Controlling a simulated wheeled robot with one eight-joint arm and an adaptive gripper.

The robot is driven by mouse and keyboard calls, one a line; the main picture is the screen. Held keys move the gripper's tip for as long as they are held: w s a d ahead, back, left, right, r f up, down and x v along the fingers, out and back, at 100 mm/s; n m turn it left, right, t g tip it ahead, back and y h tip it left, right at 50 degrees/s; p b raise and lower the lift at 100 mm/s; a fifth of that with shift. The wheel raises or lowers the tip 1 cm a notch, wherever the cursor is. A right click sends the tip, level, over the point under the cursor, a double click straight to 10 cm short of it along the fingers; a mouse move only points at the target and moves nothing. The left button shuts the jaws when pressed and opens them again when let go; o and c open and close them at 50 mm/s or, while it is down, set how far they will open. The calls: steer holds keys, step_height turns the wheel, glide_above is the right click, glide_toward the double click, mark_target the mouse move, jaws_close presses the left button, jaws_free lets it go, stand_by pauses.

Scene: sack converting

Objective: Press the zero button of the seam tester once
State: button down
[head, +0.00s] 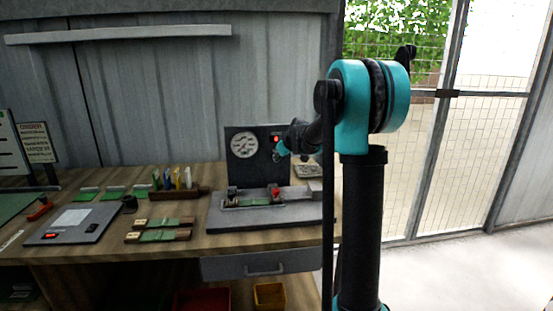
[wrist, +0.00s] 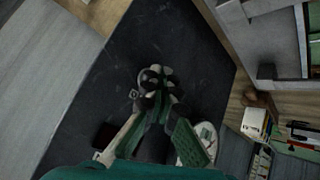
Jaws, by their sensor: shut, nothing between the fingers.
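The seam tester (head: 248,174) stands on the bench as a dark upright panel with a round dial (head: 244,145) and a small red round part (head: 276,139). My gripper (head: 283,150) is at the panel's right side, just below the red part. In the wrist view my gripper (wrist: 152,92) is shut and empty, its tips close in front of the dark panel (wrist: 95,85). A small round dark part (wrist: 150,76) shows at the tips; I cannot tell if it is the zero button or if they touch. The dial (wrist: 206,134) is partly hidden by a finger.
The tester's grey base (head: 295,213) holds clamps and a green strip. Left of it are a rack (head: 180,194) with coloured items, green-and-tan samples (head: 160,236) and a grey device (head: 75,224). A mesh fence (head: 430,150) stands behind my arm at the right.

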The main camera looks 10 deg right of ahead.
steer(key=shift+s, duration=0.85)
steer(key=s, duration=0.5)
stand_by(0.6)
steer(key=s+f+m+g, duration=0.1)
steer(key=s+f, duration=0.2)
steer(key=s, duration=0.4)
steer(key=s+f+m+h, duration=0.1)
steer(key=s+f, duration=0.2)
steer(key=s, duration=0.3)
steer(key=s+d+f+m+g, duration=0.1)
steer(key=s+f, duration=0.2)
steer(key=s, duration=0.4)
steer(key=shift+s+f+m+g, duration=0.1)
steer(key=shift+s+m+g, duration=0.2)
steer(key=shift+s+m, duration=0.1)
steer(key=s+d+f+m+g+h, duration=0.1)
steer(key=s+f+m, duration=0.1)
steer(key=s+f, duration=0.3)
steer(key=s+d+f+m+g+h, duration=0.1)
steer(key=s+f, duration=0.3)
steer(key=s, duration=0.9)
steer(key=shift+s+d+f+m, duration=0.35)
steer(key=shift+s+d+m, duration=0.05)
